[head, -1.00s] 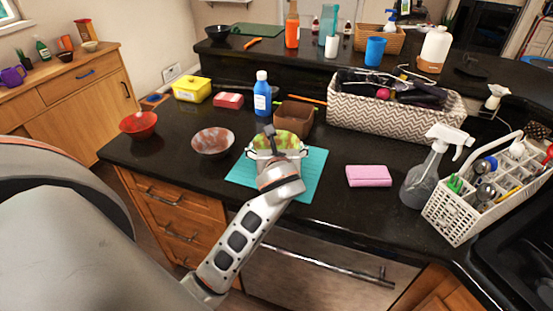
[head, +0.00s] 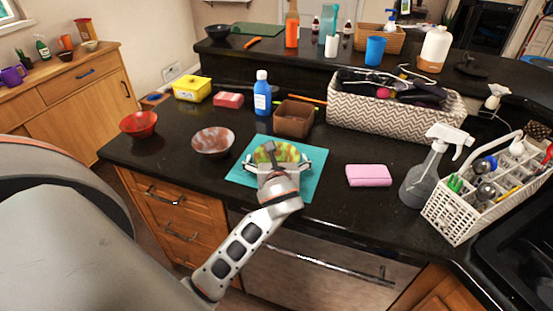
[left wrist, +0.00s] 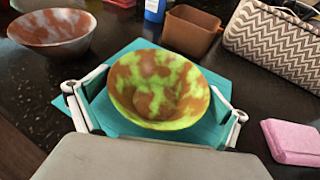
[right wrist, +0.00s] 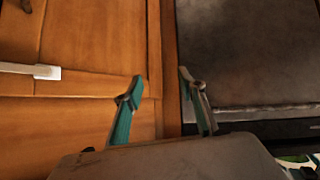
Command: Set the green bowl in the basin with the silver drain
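The green bowl (head: 292,151), mottled with brown stains, sits upright on the teal mat (head: 240,172) on the counter. It fills the middle of the left wrist view (left wrist: 160,88). My left gripper (head: 278,160) is open, with one finger on each side of the bowl and a small gap visible at each side. My right gripper (right wrist: 162,85) is open and empty, low in front of wooden cabinet fronts and a dark appliance panel. Part of a black sink basin (head: 525,245) shows at the lower right; no drain is visible.
A brown-stained bowl (head: 213,142), red bowl (head: 138,124), brown container (head: 293,119) and blue bottle (head: 262,97) stand near the mat. Toward the sink are a pink sponge (head: 369,175), spray bottle (head: 422,180) and white caddy (head: 470,213). A patterned basket (head: 380,115) stands behind.

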